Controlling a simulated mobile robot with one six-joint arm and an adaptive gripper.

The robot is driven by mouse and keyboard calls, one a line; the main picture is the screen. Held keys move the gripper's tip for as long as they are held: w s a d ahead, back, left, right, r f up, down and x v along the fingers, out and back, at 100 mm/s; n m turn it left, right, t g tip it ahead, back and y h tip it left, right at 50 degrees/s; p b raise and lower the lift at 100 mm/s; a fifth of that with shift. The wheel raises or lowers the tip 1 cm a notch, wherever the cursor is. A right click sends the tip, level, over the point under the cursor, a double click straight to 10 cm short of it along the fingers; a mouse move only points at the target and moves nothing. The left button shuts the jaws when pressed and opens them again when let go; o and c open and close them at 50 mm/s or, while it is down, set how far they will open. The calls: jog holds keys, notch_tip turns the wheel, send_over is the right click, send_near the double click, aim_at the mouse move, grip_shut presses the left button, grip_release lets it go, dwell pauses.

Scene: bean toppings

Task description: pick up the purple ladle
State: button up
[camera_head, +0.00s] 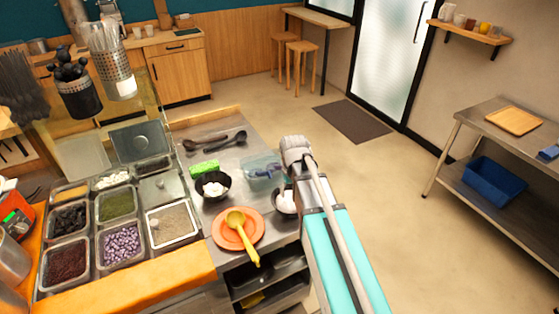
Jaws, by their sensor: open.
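A blue-violet object (265,173), perhaps the purple ladle, lies in a clear container (250,164) on the metal counter. Its shape is too small to tell for sure. My gripper (286,179) is open, just right of the clear container and above a dark bowl with white contents (284,204). My wrist and arm hide much of the gripper and part of the bowl. The gripper appears apart from the blue-violet object.
A yellow ladle (242,234) rests on an orange plate (225,228). A black bowl (212,188), a green block (204,168) and two black ladles (215,141) are nearby. Topping pans (123,242) fill the left. Open floor (440,240) lies right.

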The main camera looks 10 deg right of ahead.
jog(key=w+r+n+p, duration=0.1)
jog(key=w+r+p, duration=0.3)
jog(key=w, duration=0.4)
jog(key=w+r+n+p, duration=0.1)
jog(key=w+r+p, duration=0.3)
jog(key=w, duration=0.4)
jog(key=shift+r, duration=0.75)
jog(key=shift+a+f, duration=0.1)
notch_tip(320, 180, down, 8)
jog(key=b, duration=0.8)
jog(key=shift+w+f+b, duration=0.1)
jog(key=shift+f+b, duration=0.1)
jog(key=shift+b, duration=0.15)
jog(key=f+b, duration=0.3)
jog(key=shift+w+d+f, duration=0.1)
jog(key=shift+w+d, duration=0.05)
jog(key=shift+d, duration=0.2)
jog(key=shift+f+b, duration=1)
jog(key=shift+b, duration=0.1)
grip_shut()
